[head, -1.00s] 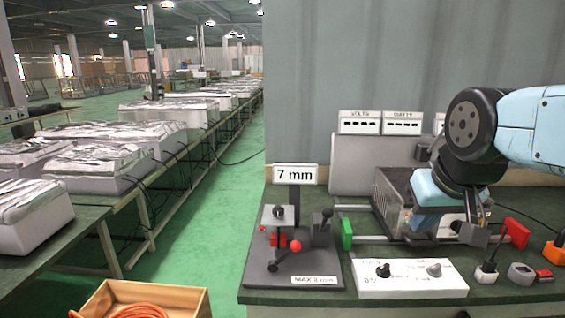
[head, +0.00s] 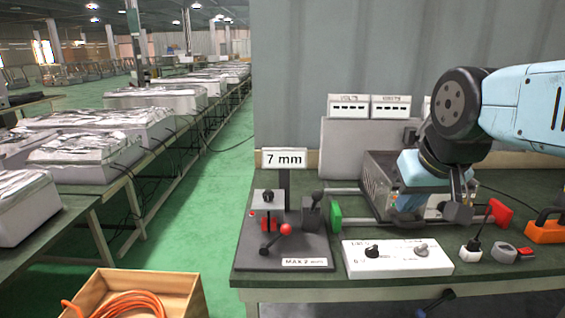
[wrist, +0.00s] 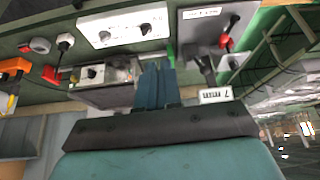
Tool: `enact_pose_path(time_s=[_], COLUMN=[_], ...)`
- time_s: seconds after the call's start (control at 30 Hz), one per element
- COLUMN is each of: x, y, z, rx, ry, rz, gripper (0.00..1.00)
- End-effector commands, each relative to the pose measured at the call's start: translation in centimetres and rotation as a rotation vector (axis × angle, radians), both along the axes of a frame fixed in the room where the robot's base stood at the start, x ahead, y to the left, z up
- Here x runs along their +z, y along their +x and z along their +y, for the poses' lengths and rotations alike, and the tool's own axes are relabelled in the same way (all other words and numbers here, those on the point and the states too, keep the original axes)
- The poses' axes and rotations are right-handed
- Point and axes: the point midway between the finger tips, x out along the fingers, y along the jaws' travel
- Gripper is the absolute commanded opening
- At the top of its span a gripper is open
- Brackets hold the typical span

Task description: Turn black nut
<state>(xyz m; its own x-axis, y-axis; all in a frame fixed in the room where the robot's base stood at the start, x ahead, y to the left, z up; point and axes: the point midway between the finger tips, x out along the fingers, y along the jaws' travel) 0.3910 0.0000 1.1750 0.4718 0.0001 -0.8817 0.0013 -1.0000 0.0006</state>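No part is clearly marked as the black nut. A black knob (head: 268,196) stands on top of the grey block of the dark fixture (head: 250,255) at left, beside a lever with a red ball (head: 286,229). My gripper (head: 406,214) points down in front of the grey metal box (head: 372,184), right of the green handle (head: 335,214) and behind the white switch panel (head: 398,268). Its two blue-green fingers lie side by side in the wrist view (wrist: 156,66), with no visible gap and nothing seen between them. They partly hide the box's front.
A "7 mm" sign (head: 284,159) stands behind the fixture. A wooden crate (head: 190,294) with orange hose sits on the floor.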

Motion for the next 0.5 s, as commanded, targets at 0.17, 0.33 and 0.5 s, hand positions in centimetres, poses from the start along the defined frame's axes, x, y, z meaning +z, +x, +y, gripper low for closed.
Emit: enact_pose_path(time_s=[0.17, 0.33, 0.5], x=[0.8, 2.4, 3.7], y=[1.3, 4.8, 8.8], z=[0.5, 1.8, 3.7], rx=[0.085, 0.316, 0.589], ry=[-0.039, -0.14, -0.246], rz=[0.02, 0.067, 0.117], gripper=[0.22, 0.38, 0.55])
